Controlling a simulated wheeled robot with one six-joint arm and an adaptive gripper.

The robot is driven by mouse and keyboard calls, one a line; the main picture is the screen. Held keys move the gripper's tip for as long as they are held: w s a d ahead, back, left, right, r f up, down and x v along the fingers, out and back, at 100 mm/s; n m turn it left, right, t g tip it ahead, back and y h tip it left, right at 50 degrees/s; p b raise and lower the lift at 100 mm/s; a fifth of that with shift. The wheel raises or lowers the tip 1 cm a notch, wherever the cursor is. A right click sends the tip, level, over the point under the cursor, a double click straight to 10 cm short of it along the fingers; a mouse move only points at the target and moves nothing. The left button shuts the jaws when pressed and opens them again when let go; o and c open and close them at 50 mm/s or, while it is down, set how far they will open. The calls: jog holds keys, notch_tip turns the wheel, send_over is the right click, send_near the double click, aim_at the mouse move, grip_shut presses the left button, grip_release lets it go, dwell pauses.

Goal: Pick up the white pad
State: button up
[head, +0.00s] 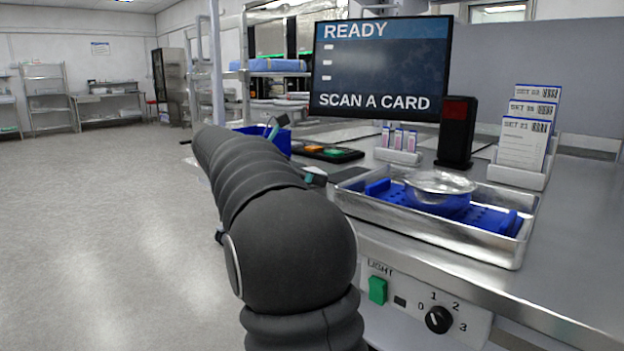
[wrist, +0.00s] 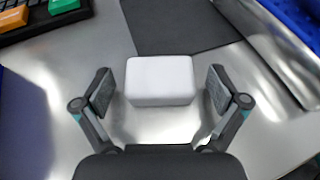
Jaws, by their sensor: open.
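The white pad (wrist: 160,82) is a small rounded block lying on the steel worktop, in the wrist view. My gripper (wrist: 160,92) is open, with one finger on the left and one on the right of the pad. A gap shows between each finger and the pad's sides. In the head view my dark arm reaches over the bench edge, and the white pad is hidden there.
A dark mat (wrist: 180,25) lies just behind the pad. A black tray with coloured pieces (head: 326,152) and a blue bin (head: 264,137) are nearby.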

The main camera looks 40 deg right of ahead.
jog(key=c, duration=1.1)
jog(key=shift+r, duration=0.1)
notch_tip(320, 180, up, 18)
jog(key=shift+f+p, duration=0.1)
jog(key=shift+p, duration=0.4)
